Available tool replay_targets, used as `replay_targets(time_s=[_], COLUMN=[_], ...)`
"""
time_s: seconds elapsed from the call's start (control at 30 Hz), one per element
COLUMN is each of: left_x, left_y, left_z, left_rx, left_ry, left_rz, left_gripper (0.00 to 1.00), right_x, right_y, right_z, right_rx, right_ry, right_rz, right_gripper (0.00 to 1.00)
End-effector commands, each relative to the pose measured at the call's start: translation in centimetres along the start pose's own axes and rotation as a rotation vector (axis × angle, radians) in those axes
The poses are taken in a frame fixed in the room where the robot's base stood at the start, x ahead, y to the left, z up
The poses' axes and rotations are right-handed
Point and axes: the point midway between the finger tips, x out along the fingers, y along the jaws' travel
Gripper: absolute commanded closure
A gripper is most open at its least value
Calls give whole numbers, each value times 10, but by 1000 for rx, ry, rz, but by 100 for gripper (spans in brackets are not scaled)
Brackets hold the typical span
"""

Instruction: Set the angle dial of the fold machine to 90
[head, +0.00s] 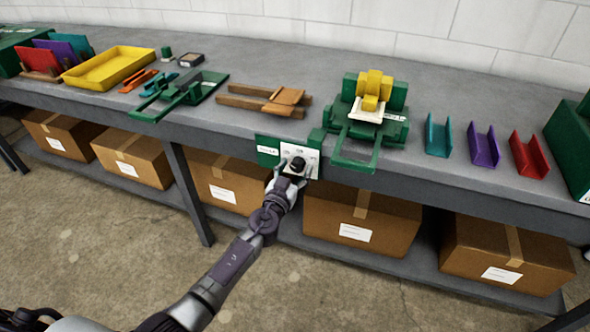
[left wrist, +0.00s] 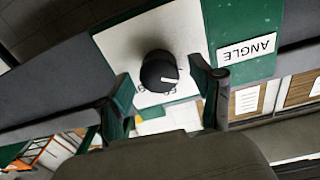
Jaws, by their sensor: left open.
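The angle dial (head: 297,164) is a black knob on a white plate (head: 312,158) fixed to a green panel at the bench's front edge. In the left wrist view the dial (left wrist: 160,72) has a white pointer line toward the right, and a label (left wrist: 246,51) reads ANGLE upside down. The scale marks are mostly hidden or too small to read. My left gripper (head: 289,180) is open at the dial, its fingers on either side of the knob in the wrist view (left wrist: 166,95), apart from it. The fold machine (head: 368,125) is green with yellow blocks, on the bench. My right gripper is not seen.
Teal (head: 439,136), purple (head: 484,146) and red (head: 529,156) channels lie right of the machine. A yellow tray (head: 108,68), a green tool (head: 180,93) and wooden pieces (head: 265,98) lie to the left. Cardboard boxes (head: 360,222) fill the lower shelf. The floor in front is clear.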

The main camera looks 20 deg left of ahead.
Motion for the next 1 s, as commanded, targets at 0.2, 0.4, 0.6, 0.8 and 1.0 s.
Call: replay_targets(time_s=[0.2,0.4,0.6,0.8,1.0], left_x=[0,0,0,0,0], left_y=[0,0,0,0,1], left_z=[0,0,0,0,0], left_rx=[0,0,0,25,118], left_ry=[0,0,0,-1,-1], left_rz=[0,0,1,1,1], left_gripper=[39,73,94,94,94], right_x=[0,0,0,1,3], right_y=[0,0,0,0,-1], right_z=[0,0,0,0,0], right_rx=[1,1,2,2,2], right_ry=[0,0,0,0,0], right_rz=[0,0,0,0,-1], right_gripper=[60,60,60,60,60])
